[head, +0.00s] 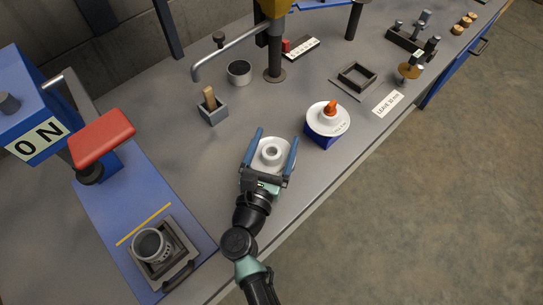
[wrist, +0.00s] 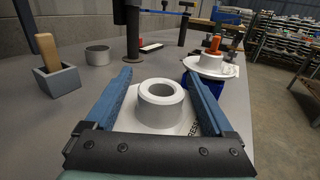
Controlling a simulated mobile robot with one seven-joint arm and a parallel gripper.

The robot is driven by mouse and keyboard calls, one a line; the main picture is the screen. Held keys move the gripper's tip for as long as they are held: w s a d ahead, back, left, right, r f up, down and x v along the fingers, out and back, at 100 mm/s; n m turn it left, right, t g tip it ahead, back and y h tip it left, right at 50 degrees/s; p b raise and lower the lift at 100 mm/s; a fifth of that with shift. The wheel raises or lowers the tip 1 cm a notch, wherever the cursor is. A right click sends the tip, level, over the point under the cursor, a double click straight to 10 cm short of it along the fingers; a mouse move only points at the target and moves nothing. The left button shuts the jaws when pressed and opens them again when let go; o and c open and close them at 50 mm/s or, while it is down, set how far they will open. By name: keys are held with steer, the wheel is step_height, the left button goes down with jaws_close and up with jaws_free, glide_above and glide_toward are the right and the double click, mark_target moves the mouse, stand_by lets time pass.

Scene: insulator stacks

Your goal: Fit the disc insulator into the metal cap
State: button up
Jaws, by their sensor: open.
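The wrist view shows the collar (wrist: 161,101) standing upright between the fingers, with gaps on both sides. Its lower part is partly hidden by my gripper. A grey metal cup with holes (head: 150,244), which looks like the metal cap, sits open side up in a square fixture at the lower left. A second white disc (head: 323,120) with an orange knob (head: 331,106) rests on a blue block (head: 322,138).
A blue press with a red pad (head: 101,138) stands left, near the fixture. A grey ring (head: 239,72), a grey block with a wooden handle (head: 212,110) and a post with a bent pipe (head: 274,60) stand behind. The bench's front edge runs close to the right of my gripper.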

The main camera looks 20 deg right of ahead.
jaws_close()
stand_by(0.4)
steer(key=shift+r, duration=0.1)
